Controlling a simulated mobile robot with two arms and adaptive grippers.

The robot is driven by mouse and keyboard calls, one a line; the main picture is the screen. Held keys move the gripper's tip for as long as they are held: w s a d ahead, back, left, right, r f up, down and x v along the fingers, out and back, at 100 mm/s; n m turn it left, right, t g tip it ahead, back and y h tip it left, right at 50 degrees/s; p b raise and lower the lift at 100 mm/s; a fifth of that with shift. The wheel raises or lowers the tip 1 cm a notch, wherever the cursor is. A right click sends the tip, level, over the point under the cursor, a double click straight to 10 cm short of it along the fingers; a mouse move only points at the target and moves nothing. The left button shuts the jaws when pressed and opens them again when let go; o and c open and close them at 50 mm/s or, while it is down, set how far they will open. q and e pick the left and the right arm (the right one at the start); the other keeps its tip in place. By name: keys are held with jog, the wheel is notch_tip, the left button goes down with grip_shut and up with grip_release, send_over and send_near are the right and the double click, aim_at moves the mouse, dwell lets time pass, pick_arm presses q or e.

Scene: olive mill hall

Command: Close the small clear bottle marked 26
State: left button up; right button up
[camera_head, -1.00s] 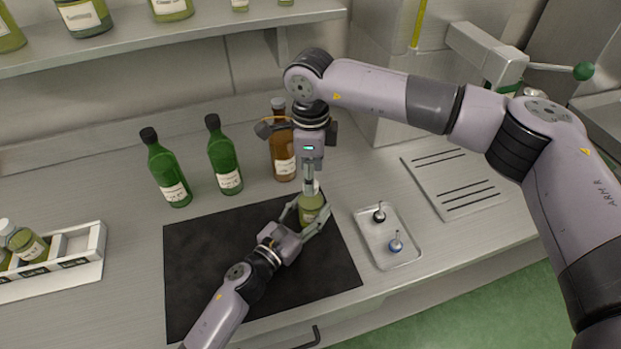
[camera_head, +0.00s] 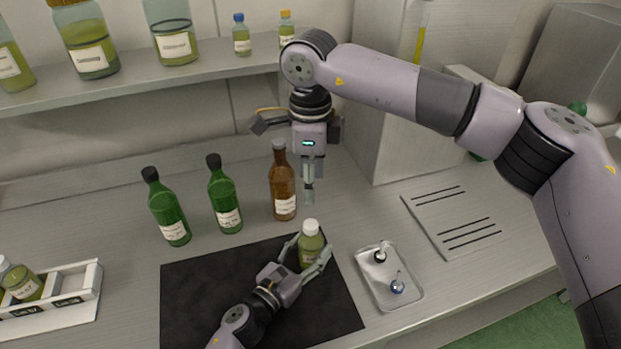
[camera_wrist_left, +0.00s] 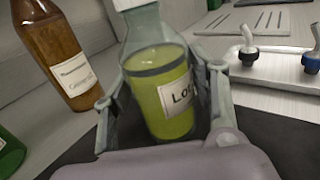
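The small clear bottle (camera_head: 311,250) holds green-yellow liquid and stands upright at the back right of the dark mat (camera_head: 240,290). A white cap (camera_head: 310,227) sits on its neck. In the left wrist view the bottle (camera_wrist_left: 160,100) shows a label starting "Lo"; no number is readable. My left gripper (camera_head: 306,258) is shut on the bottle, one finger on each side of its body. My right gripper (camera_head: 308,197) points down above the cap, apart from it and with nothing visible in it. Its fingers are seen edge-on, so their opening is unclear.
A brown bottle (camera_head: 283,185) and two green bottles (camera_head: 223,200) (camera_head: 168,210) stand behind the mat. A metal tray (camera_head: 388,277) with two small stoppers lies to the right. A shelf (camera_head: 150,87) with jars runs above.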

pick_arm(q)
jog(key=o, duration=0.3)
jog(key=shift+o, duration=0.2)
jog(key=v, duration=1.2)
jog(key=shift+r, duration=0.1)
